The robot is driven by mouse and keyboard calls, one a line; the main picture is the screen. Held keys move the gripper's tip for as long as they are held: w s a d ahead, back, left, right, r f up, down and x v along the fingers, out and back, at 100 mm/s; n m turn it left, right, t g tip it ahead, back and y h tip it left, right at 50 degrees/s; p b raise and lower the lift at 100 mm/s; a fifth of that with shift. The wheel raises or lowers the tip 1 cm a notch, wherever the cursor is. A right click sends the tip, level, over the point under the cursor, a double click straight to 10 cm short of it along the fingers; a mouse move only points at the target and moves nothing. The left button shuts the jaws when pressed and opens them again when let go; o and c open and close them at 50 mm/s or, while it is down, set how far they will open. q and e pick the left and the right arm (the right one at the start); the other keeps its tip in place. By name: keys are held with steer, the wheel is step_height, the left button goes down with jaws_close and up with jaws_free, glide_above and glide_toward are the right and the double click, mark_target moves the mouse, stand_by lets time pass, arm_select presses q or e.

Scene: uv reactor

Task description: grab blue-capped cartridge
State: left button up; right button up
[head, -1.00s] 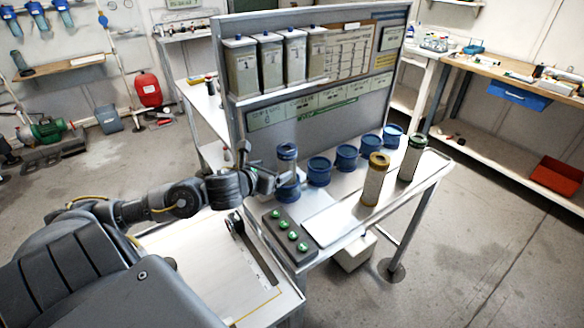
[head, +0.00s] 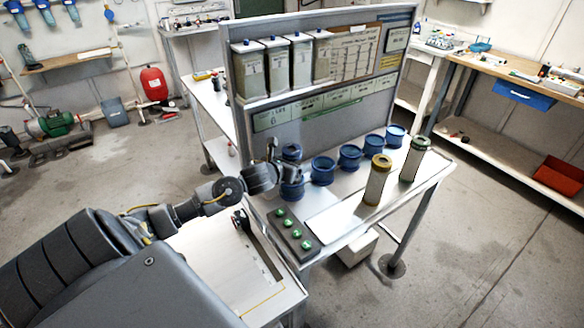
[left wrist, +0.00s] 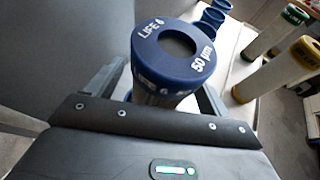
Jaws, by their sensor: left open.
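The blue-capped cartridge (head: 291,152) stands upright in the leftmost blue cup (head: 292,190) on the bench. In the left wrist view its blue cap (left wrist: 172,58) fills the middle, with white lettering and a dark round hole in the top. My left gripper (head: 282,170) is at the cartridge, just below cap height. In the left wrist view its open fingers lie on either side of the cartridge. I cannot tell whether either finger touches it. The lower part of the cartridge is hidden by the gripper and cup. My right gripper is not in view.
More blue cups (head: 323,170) run in a row to the right. A yellow-capped cartridge (head: 376,182) and a green-capped cartridge (head: 414,160) stand near the front right. A button box (head: 291,232) sits at the front edge. A grey panel (head: 330,125) rises behind.

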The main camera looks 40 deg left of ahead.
arm_select(q)
steer(key=shift+w+f, duration=0.1)
steer(key=shift+w, duration=0.1)
steer(key=c, duration=1.1)
